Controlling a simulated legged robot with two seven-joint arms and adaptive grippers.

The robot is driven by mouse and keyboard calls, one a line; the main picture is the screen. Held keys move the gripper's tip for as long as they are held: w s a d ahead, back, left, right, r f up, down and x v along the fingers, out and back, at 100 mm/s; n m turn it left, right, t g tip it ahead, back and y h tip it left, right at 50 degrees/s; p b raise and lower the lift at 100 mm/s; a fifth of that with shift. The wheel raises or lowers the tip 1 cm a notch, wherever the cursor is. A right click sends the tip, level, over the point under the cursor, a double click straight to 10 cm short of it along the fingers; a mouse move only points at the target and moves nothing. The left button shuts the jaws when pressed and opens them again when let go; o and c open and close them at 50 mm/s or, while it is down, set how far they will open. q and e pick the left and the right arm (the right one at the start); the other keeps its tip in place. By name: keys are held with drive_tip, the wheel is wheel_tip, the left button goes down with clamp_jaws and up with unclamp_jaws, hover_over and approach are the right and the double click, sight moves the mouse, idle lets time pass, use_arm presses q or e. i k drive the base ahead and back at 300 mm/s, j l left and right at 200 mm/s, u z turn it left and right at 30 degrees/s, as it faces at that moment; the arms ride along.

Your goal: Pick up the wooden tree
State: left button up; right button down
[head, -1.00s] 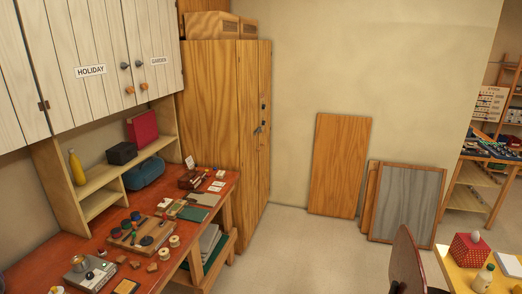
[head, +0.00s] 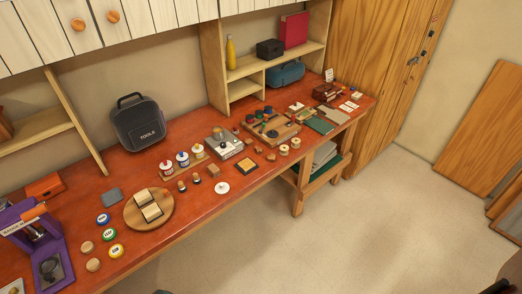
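I cannot make out a wooden tree in the head view. Several small wooden pieces lie on the red-brown workbench (head: 185,222), too small to tell their shapes for sure. Among them are a wooden block (head: 214,171), round wooden knobs (head: 87,247) and a round wooden board (head: 133,214) with two pale blocks on it. Neither of my grippers shows in the view.
A black tool case (head: 142,125) stands at the back of the bench. A purple press (head: 38,240) is at the left, and a wooden tray of dark round items (head: 270,131) farther right. A tall wooden cabinet (head: 375,60) stands beyond. The floor (head: 370,225) in front is clear.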

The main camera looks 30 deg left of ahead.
sight(259, 149)
drive_tip(key=i+u, duration=0.1)
drive_tip(key=u, duration=0.65)
drive_tip(key=i+u, duration=0.15)
drive_tip(key=u, duration=0.2)
